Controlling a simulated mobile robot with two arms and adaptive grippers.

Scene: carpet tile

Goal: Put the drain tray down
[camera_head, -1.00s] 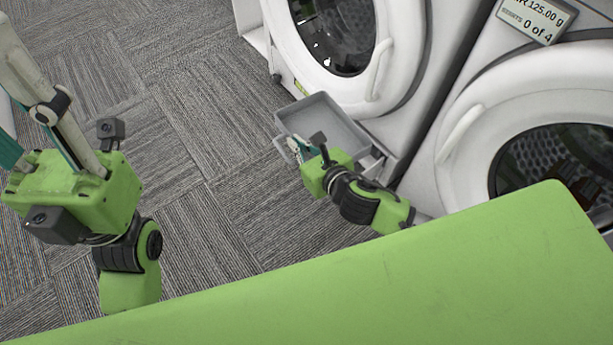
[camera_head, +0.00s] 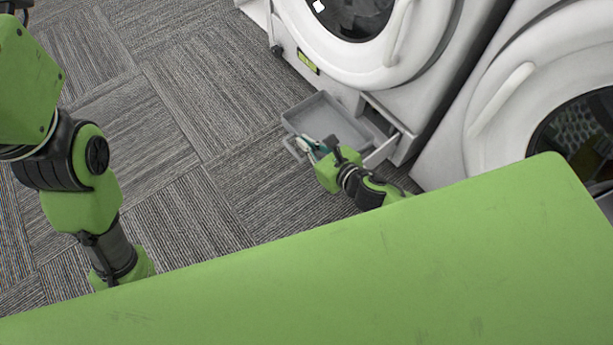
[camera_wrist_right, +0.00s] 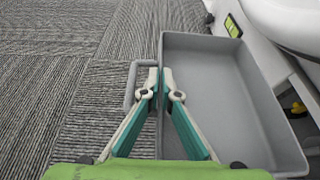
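The drain tray (camera_head: 318,112) is a shallow grey open box with a handle, beside the opening low in the front of a white washing machine (camera_head: 428,58). It also fills the middle of the right wrist view (camera_wrist_right: 215,85) and looks empty. My right gripper (camera_wrist_right: 160,76) has its fingertips close together on the tray's near long wall, with the handle (camera_wrist_right: 130,86) just left of them. I cannot tell whether the tray's underside touches the carpet. My left arm (camera_head: 75,170) is at the left of the head view, its fingers outside the picture.
The dark opening (camera_head: 384,116) in the machine is uncovered. A second machine (camera_head: 500,100) stands to its right. Patterned carpet (camera_head: 215,110) is free to the left of the tray. My green body covers the bottom of the head view.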

